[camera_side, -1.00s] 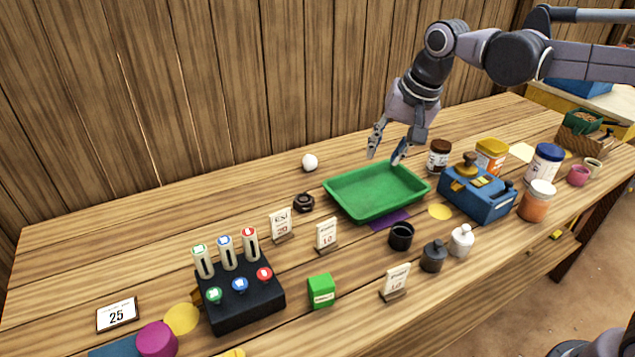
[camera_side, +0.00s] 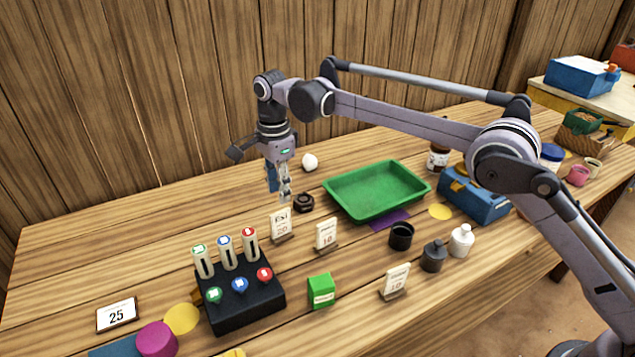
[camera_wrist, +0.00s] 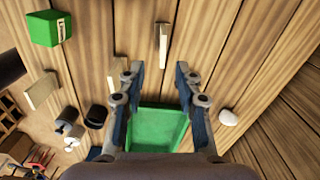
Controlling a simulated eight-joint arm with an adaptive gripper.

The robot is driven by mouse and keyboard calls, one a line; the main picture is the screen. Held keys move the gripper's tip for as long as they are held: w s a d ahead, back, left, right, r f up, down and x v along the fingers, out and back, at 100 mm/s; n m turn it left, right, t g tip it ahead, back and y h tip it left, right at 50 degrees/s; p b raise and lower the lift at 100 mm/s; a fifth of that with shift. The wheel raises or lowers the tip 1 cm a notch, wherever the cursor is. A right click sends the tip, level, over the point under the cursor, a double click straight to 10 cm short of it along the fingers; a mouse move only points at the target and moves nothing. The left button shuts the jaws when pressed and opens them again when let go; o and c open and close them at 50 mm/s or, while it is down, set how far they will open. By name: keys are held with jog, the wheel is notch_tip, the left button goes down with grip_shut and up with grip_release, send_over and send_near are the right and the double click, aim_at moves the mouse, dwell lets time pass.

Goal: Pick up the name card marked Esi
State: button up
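The name card marked Esi (camera_side: 281,226) stands upright in a small holder on the table, left of the green tray. My gripper (camera_side: 285,197) is above and just behind it, pointing down and apart from it. In the wrist view my gripper (camera_wrist: 158,67) is open with nothing between its fingers. A pale card seen edge-on (camera_wrist: 163,45), probably the Esi card, lies just beyond the fingertips there; its writing cannot be read.
Two similar cards stand nearby, one right (camera_side: 327,235) and one nearer the front (camera_side: 396,281). A dark round knob (camera_side: 303,203) sits close behind the Esi card. A black button box (camera_side: 240,302), green block (camera_side: 321,291) and green tray (camera_side: 345,205) surround it.

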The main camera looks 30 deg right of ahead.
aim_at(279, 213)
jog(key=shift+w+a+f, duration=0.1)
jog(key=shift+a+f, duration=0.15)
jog(key=shift+f, duration=0.5)
notch_tip(279, 213, down, 4)
jog(key=shift+f, duration=0.2)
jog(key=shift+w+d+f, duration=0.1)
jog(key=shift+d+f, duration=0.05)
jog(key=shift+f, duration=1.3)
jog(key=shift+w+d+f, duration=0.1)
jog(key=shift+f, duration=1.3)
grip_shut()
